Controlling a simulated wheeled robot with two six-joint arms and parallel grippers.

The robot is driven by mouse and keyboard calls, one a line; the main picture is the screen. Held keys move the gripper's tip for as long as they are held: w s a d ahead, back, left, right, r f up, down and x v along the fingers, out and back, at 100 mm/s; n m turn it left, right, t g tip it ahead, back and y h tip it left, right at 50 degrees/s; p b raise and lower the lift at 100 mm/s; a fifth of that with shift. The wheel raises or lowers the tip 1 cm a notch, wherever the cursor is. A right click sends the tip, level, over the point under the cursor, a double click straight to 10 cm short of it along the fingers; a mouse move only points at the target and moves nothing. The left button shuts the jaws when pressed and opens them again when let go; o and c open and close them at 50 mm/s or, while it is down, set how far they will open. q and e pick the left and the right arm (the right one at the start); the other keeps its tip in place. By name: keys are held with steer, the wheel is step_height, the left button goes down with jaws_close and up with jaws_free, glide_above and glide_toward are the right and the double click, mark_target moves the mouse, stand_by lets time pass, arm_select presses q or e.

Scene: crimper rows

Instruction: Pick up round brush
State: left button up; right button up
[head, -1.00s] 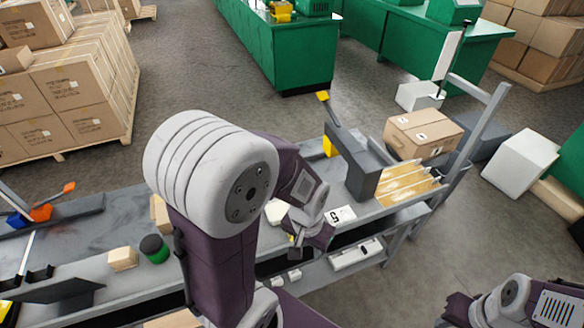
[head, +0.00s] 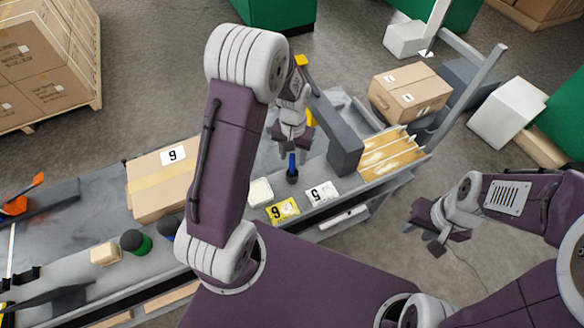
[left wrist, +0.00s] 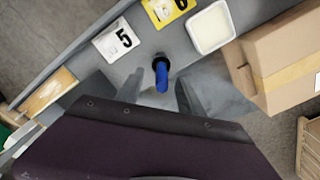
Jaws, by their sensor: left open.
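The round brush (head: 292,172) appears to be the small item with a blue handle and a dark round end. It stands about upright on the grey bench. My left gripper (head: 293,154) is open just above it, its fingers on either side of the blue handle. In the left wrist view the brush (left wrist: 161,76) shows between the open fingertips, with clear gaps on both sides. My right gripper (head: 424,240) hangs empty beyond the bench's right side, its fingers apart.
Near the brush are a white tub (head: 260,192), a yellow card (head: 283,210) and a white card marked 5 (head: 321,194). A grey upright block (head: 334,135) stands close to the right. A large cardboard box (head: 158,187) and a black-green cylinder (head: 136,242) are left.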

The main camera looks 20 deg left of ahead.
mark_target(292, 164)
arm_select(q)
steer(key=shift+w+f, duration=0.1)
steer(key=shift+f, duration=0.35)
steer(key=f, duration=0.4)
steer(key=shift+a, duration=0.25)
steer(key=shift+w+f, duration=0.2)
steer(key=shift+f, duration=0.25)
jaws_close()
